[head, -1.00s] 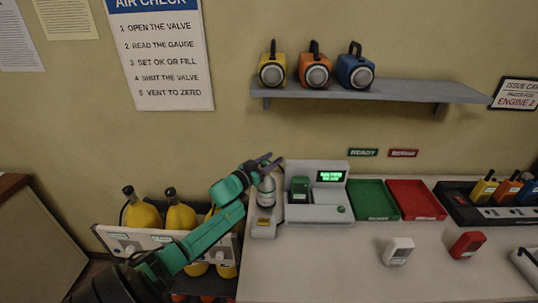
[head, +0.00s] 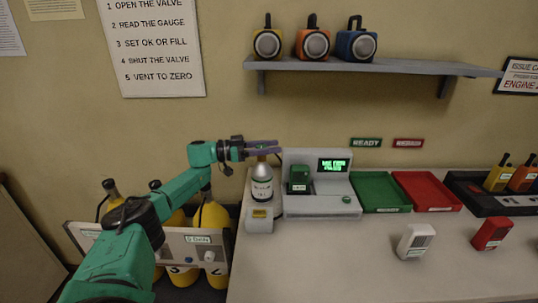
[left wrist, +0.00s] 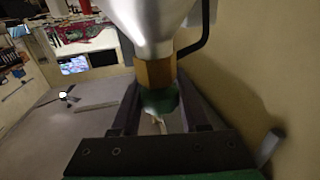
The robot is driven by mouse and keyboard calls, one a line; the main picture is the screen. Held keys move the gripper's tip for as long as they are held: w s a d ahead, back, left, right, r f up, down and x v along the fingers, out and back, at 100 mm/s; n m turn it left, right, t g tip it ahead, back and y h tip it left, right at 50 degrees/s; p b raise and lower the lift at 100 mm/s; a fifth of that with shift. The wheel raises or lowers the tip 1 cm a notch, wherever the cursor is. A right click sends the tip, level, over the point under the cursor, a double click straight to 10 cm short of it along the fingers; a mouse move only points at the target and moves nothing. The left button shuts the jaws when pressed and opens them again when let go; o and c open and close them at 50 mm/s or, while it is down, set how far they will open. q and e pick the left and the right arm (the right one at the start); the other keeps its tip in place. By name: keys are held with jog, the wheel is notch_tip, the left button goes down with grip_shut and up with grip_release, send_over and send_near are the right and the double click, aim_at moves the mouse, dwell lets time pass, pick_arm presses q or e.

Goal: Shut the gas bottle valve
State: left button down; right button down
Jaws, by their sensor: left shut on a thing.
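The gas bottle (head: 262,186) is a small silver bottle with a pale label band. It stands upright in a grey holder at the left end of the counter. My left gripper (head: 264,147) reaches over its top from the left, fingers level. In the left wrist view the bottle's silver shoulder (left wrist: 150,25) and brass neck (left wrist: 154,72) show, with the green valve knob (left wrist: 160,100) between the fingers. The gripper is shut on this knob. The knob is mostly hidden by the fingers in the head view. My right gripper is not in view.
A grey console (head: 320,203) with a lit green display stands just right of the bottle. Beyond it are a green tray (head: 381,210) and a red tray (head: 430,208). Yellow bottles (head: 211,216) stand in a rack (head: 160,238) left of the counter. A shelf (head: 380,66) hangs above.

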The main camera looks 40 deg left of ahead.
pick_arm(q)
jog(key=shift+d+f, duration=0.15)
jog(key=shift+d, duration=0.05)
jog(key=c, duration=0.7)
grip_release()
jog(key=shift+o, duration=1.4)
jog(key=shift+w+d, duration=0.1)
jog(key=shift+w, duration=0.15)
jog(key=b+v, duration=0.4)
jog(key=v, duration=1)
jog(key=shift+a, duration=0.3)
